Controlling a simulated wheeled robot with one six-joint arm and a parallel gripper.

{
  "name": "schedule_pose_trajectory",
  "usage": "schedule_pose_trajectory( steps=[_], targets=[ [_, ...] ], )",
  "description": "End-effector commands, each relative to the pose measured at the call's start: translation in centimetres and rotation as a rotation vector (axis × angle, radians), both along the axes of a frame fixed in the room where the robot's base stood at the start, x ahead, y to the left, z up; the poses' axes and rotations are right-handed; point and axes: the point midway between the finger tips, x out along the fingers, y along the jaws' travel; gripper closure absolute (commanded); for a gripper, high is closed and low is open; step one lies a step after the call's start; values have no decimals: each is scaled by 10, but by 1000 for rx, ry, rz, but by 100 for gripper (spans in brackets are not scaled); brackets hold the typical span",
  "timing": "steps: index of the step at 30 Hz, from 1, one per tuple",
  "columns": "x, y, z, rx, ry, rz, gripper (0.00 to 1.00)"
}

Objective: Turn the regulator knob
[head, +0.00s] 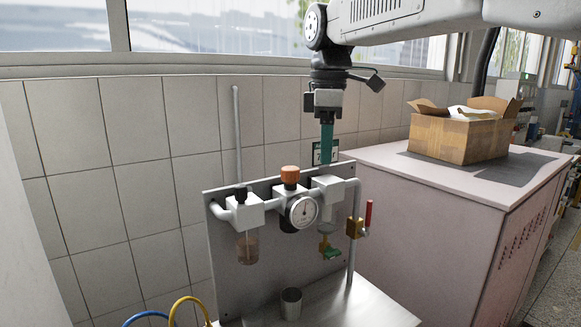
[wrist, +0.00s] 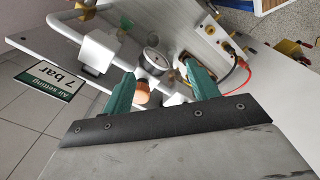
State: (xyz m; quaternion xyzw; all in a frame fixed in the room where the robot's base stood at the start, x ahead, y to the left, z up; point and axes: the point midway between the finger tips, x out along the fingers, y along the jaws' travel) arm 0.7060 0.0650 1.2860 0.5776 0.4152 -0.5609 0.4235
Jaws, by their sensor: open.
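The regulator knob (head: 290,174) is a small orange cap on top of the white middle block of the air unit, above a round dial gauge (head: 302,210). My gripper (head: 327,148) points down with teal fingers, above and to the right of the knob in the head view. In the wrist view the open gripper (wrist: 158,70) has its two teal fingers spread apart. The knob (wrist: 141,94) shows there close to the left finger, and the gauge (wrist: 152,62) shows beyond it. I cannot tell whether the finger touches the knob. Nothing is held.
The grey back panel (head: 230,285) carries white blocks and pipes beside the knob. A red-handled valve (head: 368,213) is at its right. An "Air setting 7 bar" sign (wrist: 45,82) is on the wall. A cardboard box (head: 455,140) stands on the cabinet (head: 430,240) at right.

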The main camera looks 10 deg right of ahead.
Motion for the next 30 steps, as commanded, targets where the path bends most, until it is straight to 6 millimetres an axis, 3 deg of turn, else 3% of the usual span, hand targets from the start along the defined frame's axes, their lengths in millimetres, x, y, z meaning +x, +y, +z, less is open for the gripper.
schedule_pose_trajectory(
  steps=[1, 3, 9, 14, 24, 30],
  targets=[
    [23, 13, 2, -3, 8, 86, 41],
    [45, 28, 5, -5, 15, 197, 41],
    [80, 53, 8, -9, 24, 389, 41],
    [85, 56, 0, -10, 27, 423, 41],
    [84, 56, -51, -10, 27, 419, 41],
    [84, 56, -68, -10, 25, 419, 41]
  ],
)
